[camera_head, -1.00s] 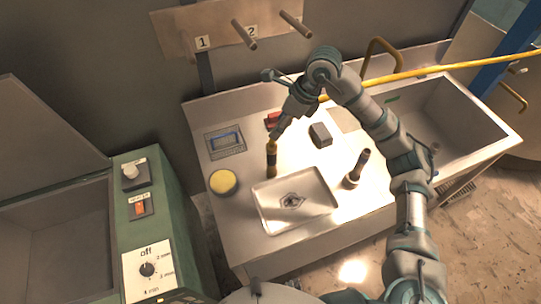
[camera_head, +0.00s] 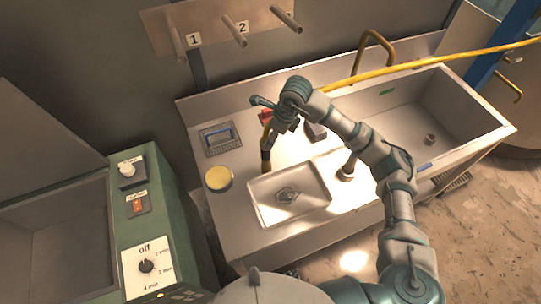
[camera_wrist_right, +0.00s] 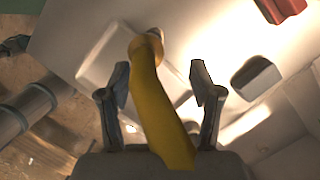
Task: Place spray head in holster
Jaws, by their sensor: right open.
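The spray head's lower end is mostly hidden there. A dark upright cylinder (camera_head: 347,168) stands right of the tray; I cannot tell whether it is the holster. My left gripper is out of view.
The white tray (camera_head: 262,213) lies on the bench, with a round yellow-topped container (camera_head: 218,178) to its left. A grey block (camera_head: 315,131) sits behind. A sink (camera_head: 420,118) is at right, a green control box (camera_head: 165,215) at left. Pegs stick out above.

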